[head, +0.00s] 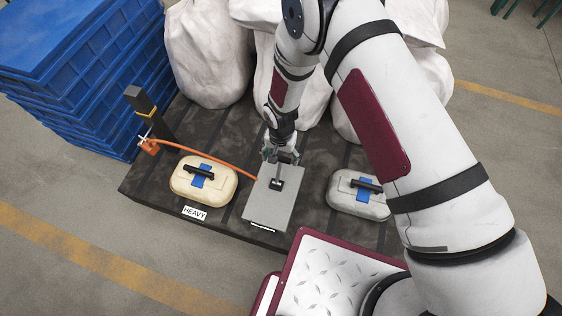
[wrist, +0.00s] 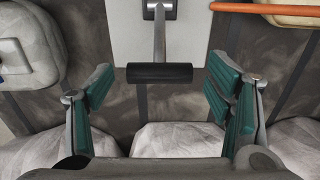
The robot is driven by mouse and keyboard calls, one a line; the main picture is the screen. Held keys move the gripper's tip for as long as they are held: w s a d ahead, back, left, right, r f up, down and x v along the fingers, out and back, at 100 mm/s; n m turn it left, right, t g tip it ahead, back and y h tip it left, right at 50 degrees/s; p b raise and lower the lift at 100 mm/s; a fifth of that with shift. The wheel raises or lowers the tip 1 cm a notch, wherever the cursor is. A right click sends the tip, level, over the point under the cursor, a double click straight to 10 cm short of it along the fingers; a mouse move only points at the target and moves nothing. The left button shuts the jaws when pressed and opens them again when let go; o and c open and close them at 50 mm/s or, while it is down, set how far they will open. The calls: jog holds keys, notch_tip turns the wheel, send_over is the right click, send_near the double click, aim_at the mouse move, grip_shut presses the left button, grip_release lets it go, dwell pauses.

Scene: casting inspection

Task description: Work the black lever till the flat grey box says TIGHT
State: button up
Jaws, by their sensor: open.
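The flat grey box (head: 262,210) lies on the dark platform. A small label (head: 263,227) on its front edge is too small to read. A lever with a black cross-bar handle (wrist: 160,73) and a metal shaft reaches from the box toward my gripper in the wrist view. My gripper (head: 281,154) is above the far end of the box. In the wrist view its teal fingers (wrist: 160,86) are open and empty, one on each side of the handle, with gaps to it. I see no TIGHT reading.
An orange hose (head: 222,158) runs from near the box to a dark post (head: 147,112). A cream case (head: 215,192) marked HEAVY stands left, a grey case (head: 345,204) right. White sacks (head: 205,55) crowd behind; blue crates (head: 82,70) stand at left.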

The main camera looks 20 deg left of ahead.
aim_at(281, 159)
jog(key=shift+f+b, duration=0.4)
jog(key=shift+f, duration=1.1)
jog(key=c, duration=1.7)
